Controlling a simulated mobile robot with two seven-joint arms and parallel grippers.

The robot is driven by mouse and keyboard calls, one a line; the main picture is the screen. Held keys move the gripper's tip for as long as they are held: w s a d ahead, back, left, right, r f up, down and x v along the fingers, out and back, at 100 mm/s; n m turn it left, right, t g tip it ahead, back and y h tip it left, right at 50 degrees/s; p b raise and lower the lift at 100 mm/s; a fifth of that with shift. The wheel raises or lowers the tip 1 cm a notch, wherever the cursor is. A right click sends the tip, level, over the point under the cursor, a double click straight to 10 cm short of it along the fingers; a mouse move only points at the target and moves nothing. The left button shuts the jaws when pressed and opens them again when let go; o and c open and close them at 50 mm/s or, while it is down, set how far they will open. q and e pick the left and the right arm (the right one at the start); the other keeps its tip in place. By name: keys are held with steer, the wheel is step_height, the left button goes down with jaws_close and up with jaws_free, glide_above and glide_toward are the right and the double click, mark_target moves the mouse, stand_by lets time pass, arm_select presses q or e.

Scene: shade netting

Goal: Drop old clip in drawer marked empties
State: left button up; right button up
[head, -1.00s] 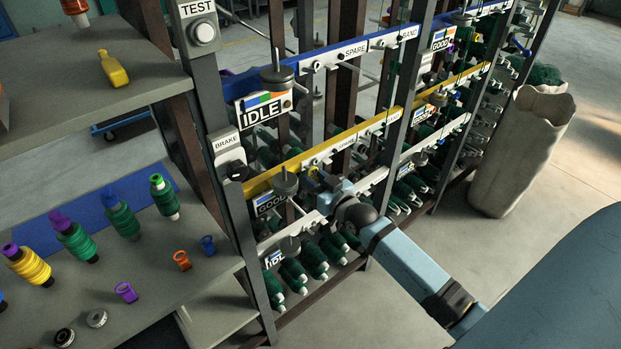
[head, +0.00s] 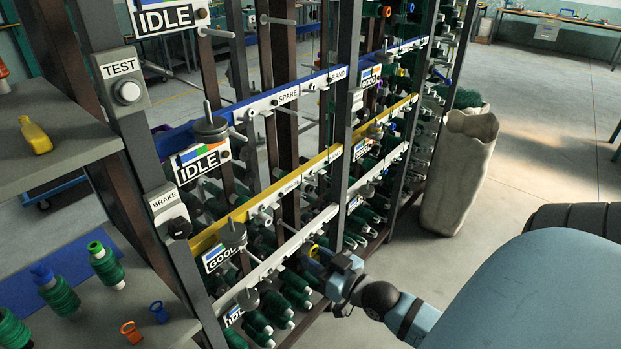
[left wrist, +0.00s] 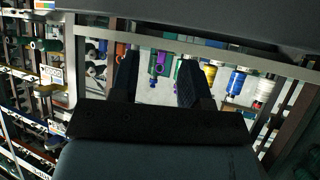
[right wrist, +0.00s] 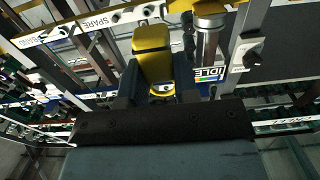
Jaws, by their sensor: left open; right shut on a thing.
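My right gripper (head: 322,260) is beside the lower white rail of the spool rack in the head view. It is shut on a small yellow clip (right wrist: 152,62), which shows between the dark fingers in the right wrist view. Only a bit of yellow (head: 313,251) shows at the fingertips in the head view. I cannot tell whether the clip still touches the rail. My left gripper (left wrist: 157,62) is open and empty in the left wrist view, facing a shelf of coloured spools. I see no drawer marked empties.
The rack carries IDLE (head: 201,160) and GOOD (head: 219,256) signs, weights, pegs and many green spools. An orange clip (head: 131,332) and a blue clip (head: 158,312) lie on the left shelf. A tall pale sack (head: 459,170) stands right of the rack. Floor right of it is open.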

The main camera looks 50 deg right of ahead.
steer(key=shift+r+p, duration=0.4)
steer(key=shift+p, duration=0.05)
steer(key=s+p, duration=0.2)
steer(key=s, duration=0.6)
steer(key=shift+d, duration=0.3)
stand_by(0.4)
steer(key=shift+w, duration=0.1)
